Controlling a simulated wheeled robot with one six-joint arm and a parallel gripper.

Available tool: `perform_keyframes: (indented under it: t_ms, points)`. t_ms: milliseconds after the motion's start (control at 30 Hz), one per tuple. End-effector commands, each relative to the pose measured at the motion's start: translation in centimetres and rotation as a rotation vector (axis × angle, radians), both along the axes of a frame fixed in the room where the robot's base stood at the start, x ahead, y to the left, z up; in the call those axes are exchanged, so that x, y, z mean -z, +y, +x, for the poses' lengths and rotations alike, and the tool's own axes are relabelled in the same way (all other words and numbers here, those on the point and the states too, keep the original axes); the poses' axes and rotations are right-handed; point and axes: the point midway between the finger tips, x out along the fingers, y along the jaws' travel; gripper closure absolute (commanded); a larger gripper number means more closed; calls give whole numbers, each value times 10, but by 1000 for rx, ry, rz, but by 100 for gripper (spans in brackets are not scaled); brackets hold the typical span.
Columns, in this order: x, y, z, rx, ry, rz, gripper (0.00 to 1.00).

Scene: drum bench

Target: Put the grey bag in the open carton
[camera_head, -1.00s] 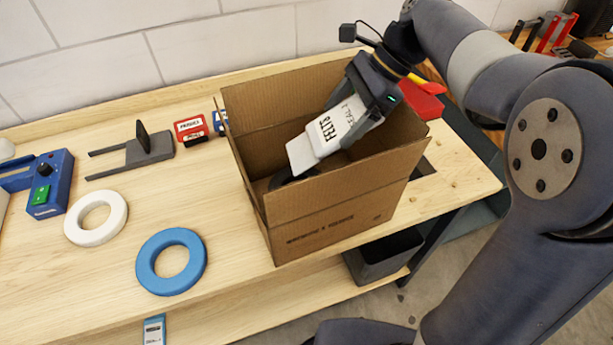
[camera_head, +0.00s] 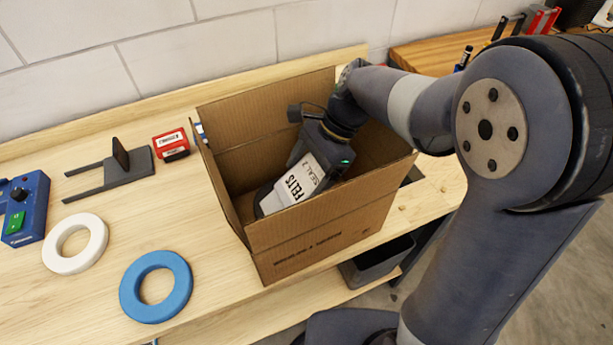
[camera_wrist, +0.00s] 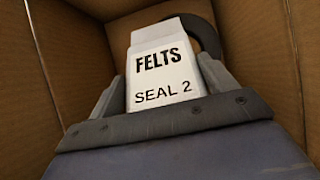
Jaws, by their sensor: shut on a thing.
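The open carton (camera_head: 325,228) is a brown cardboard box standing on the bench with its top open. My gripper (camera_head: 308,172) is down inside it, tilted. It is shut on a pale grey-white bag (camera_head: 292,188) printed "FELTS" and "SEAL 2". In the wrist view the bag (camera_wrist: 165,72) stands between the two fingers, with carton walls (camera_wrist: 60,50) around it. The bag's lower end is hidden behind the carton's front wall in the head view, so I cannot tell whether it touches the floor.
A dark ring (camera_wrist: 203,36) lies in the carton behind the bag. Left of the carton are a blue ring (camera_head: 157,307), a white ring (camera_head: 62,262), a red box (camera_head: 170,141), a grey forked stand (camera_head: 128,168) and a blue device (camera_head: 25,205). A dark bin (camera_head: 375,262) is below.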

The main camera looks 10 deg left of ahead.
Motion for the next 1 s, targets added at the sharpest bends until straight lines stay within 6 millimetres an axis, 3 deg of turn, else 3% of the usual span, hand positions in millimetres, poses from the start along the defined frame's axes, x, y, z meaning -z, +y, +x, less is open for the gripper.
perform_keyframes:
  t_ms: [100, 567, 600, 833, 1000]
  points:
    - [14, 0, 0, 1, 2, -1, 44]
    - [21, 0, 0, 0, 2, 0, 44]
    - [21, 0, 0, 0, 2, 0, 19]
    - [20, 0, 0, 1, 0, 0, 0]
    - [20, 0, 0, 1, 0, 0, 0]
